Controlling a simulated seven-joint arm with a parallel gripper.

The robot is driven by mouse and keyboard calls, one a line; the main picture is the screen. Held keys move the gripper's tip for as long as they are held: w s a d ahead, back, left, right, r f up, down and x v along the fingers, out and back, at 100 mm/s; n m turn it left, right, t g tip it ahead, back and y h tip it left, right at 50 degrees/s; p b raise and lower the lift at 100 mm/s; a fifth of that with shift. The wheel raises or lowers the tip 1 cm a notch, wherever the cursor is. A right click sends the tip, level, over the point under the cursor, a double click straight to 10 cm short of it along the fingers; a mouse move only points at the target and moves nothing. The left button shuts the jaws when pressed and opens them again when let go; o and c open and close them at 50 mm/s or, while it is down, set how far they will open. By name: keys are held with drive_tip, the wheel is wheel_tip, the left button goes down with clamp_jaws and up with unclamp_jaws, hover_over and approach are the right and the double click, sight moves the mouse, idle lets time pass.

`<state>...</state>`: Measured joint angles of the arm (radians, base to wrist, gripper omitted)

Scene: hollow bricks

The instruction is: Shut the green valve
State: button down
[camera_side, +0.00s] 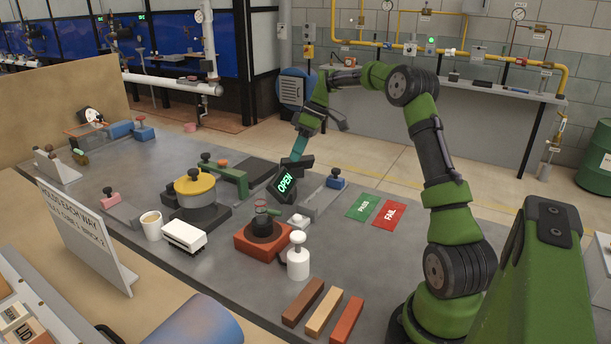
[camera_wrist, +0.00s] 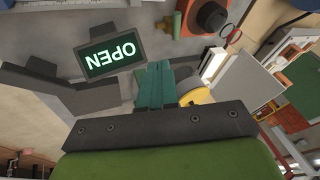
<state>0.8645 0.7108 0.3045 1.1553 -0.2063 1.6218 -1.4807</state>
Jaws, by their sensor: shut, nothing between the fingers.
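My gripper (camera_side: 295,158) hangs over the back middle of the bench, behind the lit OPEN sign (camera_side: 285,184). Its teal fingers are together and empty; they also show in the wrist view (camera_wrist: 153,85), beside the same OPEN sign (camera_wrist: 113,52). A green bracket-shaped piece (camera_side: 234,178) stands left of the sign, near dark and orange knobs. I cannot tell for sure that it is the green valve. The gripper is apart from it, to its right. The wrist view does not clearly show this piece.
A yellow-topped round pot (camera_side: 194,184), white block (camera_side: 184,236), mug (camera_side: 151,225), red block (camera_side: 262,243) and white bottle (camera_side: 298,262) crowd the bench middle. PASS (camera_side: 363,206) and FAIL (camera_side: 390,213) mats lie right. Three bars (camera_side: 323,310) lie in front.

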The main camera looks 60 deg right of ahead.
drive_tip(key=x, duration=0.4)
drive_tip(key=s+a+x, duration=0.1)
drive_tip(key=x, duration=0.3)
drive_tip(key=a+x, duration=0.1)
drive_tip(key=x, duration=0.3)
drive_tip(key=shift+s+r, duration=0.1)
drive_tip(key=shift+s, duration=0.1)
drive_tip(key=shift+a+f, duration=0.2)
drive_tip(key=shift+a, duration=0.15)
drive_tip(key=shift+s+a+f+m, duration=0.2)
drive_tip(key=shift+s+a+m, duration=0.15)
drive_tip(key=shift+a+m, duration=0.3)
drive_tip(key=shift+s+a+f, duration=0.15)
drive_tip(key=shift+f, duration=0.1)
